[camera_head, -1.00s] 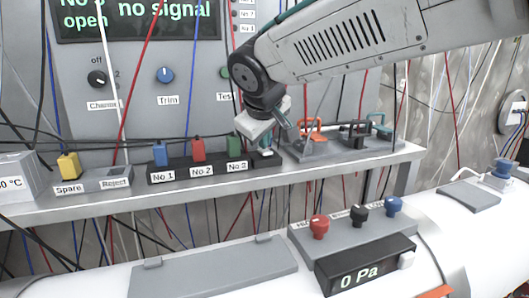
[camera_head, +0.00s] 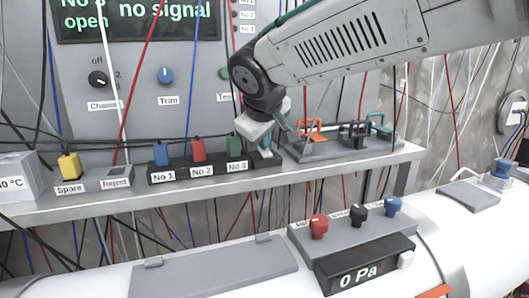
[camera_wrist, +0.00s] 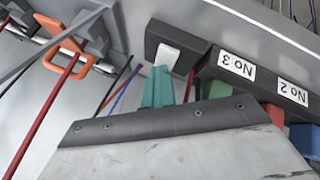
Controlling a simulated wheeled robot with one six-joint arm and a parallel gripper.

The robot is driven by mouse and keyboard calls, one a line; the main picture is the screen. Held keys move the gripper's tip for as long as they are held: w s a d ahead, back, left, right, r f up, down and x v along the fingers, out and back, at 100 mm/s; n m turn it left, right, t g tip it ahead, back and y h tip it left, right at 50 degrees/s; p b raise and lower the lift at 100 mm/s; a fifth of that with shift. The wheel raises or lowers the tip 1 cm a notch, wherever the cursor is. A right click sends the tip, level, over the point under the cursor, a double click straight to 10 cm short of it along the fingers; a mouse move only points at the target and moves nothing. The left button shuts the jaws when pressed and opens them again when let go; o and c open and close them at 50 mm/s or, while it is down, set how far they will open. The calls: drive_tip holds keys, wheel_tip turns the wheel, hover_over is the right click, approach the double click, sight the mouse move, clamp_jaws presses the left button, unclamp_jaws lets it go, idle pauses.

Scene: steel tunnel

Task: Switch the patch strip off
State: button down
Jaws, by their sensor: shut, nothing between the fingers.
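The patch strip (camera_head: 185,175) is a long black bar on the grey shelf, with a blue, a red and a green block labelled No 1, No 2 and No 3. Its white rocker switch (camera_wrist: 168,55) sits on the black right end, seen at upper middle in the wrist view. My gripper (camera_wrist: 160,70) has teal fingers, shut and empty, with tips at the near edge of the switch. I cannot tell whether they touch it. In the head view my gripper (camera_head: 272,147) is above the strip's right end and partly hides it.
A stand with an orange handle (camera_head: 311,126) and other handles is close to the right of my gripper. A yellow block (camera_head: 69,165) labelled Spare is to the left. Thin cables hang around the shelf. A panel with knobs (camera_head: 165,75) stands behind.

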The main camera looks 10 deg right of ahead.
drive_tip(key=shift+f, duration=0.2)
drive_tip(key=shift+w+d+r, duration=0.1)
drive_tip(key=shift+w+r, duration=0.15)
drive_tip(key=shift+r, duration=0.3)
drive_tip(key=shift+w+r, duration=0.15)
drive_tip(key=shift+r, duration=1.1)
drive_tip(key=shift+w+r, duration=0.15)
drive_tip(key=shift+r, duration=1.05)
drive_tip(key=shift+s, duration=0.1)
